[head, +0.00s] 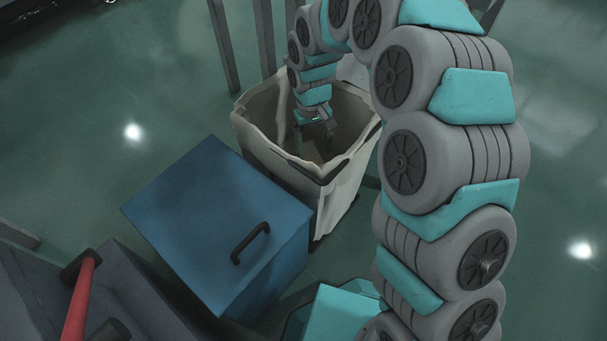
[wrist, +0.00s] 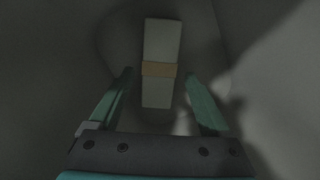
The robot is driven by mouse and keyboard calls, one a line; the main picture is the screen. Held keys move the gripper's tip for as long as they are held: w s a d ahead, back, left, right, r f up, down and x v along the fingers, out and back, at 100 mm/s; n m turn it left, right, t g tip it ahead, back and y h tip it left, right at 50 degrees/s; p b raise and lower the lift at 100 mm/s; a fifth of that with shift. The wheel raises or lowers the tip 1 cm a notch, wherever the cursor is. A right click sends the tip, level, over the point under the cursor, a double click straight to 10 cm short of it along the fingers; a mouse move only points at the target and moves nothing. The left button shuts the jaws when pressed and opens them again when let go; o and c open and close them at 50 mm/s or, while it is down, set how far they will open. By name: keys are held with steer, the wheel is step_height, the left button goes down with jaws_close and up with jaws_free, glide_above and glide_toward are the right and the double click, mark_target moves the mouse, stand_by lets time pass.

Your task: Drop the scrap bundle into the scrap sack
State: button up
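The scrap sack (head: 262,148), an open cream-coloured bag with an uneven rim, stands on the floor near the middle of the head view. My gripper (head: 326,130) reaches down inside its mouth. In the wrist view my gripper (wrist: 159,74) is open, its two green fingers well apart. The scrap bundle (wrist: 160,95), a pale grey strip with a tan band around its middle, shows between and beyond the fingertips. Gaps show on both sides, so neither finger touches it. It appears to lie inside the sack, below the gripper; its exact depth is hard to judge in the dim light.
A blue box (head: 215,225) with a black handle stands at the sack's near left side. Grey posts (head: 264,35) rise behind the sack. A red bar (head: 78,300) on dark equipment is at the lower left. Open green floor lies at the left and right.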

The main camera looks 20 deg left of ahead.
steer(key=shift+o, duration=1.2)
step_height(320, 180, up, 8)
steer(key=w+p, duration=0.1)
steer(key=shift+a+f, duration=0.15)
steer(key=shift+a, duration=0.2)
